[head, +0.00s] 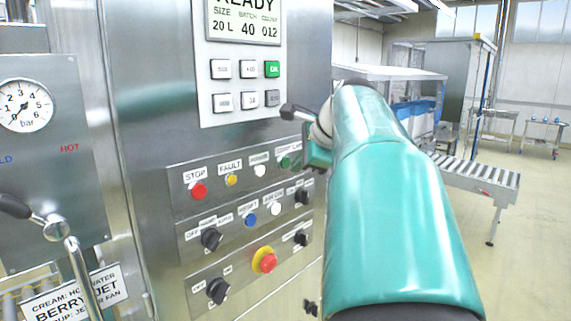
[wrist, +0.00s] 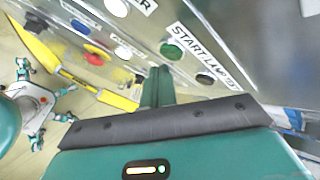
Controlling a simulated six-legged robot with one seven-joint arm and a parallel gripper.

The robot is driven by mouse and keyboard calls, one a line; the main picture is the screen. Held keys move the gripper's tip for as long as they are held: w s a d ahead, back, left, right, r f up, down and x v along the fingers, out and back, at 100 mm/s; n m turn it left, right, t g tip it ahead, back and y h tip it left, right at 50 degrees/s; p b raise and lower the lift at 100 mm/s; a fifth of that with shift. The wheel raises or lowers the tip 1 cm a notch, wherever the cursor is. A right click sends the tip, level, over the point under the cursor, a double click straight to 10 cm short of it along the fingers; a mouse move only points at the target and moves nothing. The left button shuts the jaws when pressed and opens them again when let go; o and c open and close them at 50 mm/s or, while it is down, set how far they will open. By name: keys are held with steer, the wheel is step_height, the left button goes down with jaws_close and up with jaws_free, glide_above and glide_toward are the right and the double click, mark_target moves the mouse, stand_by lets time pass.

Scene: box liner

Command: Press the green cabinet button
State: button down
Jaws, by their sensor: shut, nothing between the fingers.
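In the wrist view the green button (wrist: 172,51) shows beside a "START/LAMP" label, just beyond my fingertips. My gripper (head: 316,156) is shut and empty, close to the panel at the right end of that row. Its teal fingers (wrist: 158,86) show together in the wrist view, pointing toward the panel near the green button. I cannot tell whether they touch the panel.
The same row has a red stop button (head: 199,191), a yellow fault button (head: 231,180) and a white button (head: 260,170). Below are a blue button (head: 250,219), black knobs and a red emergency button (head: 264,260). A keypad (head: 245,85) is above. A roller conveyor (head: 480,175) stands right.

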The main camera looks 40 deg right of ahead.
steer(key=shift+w, duration=0.35)
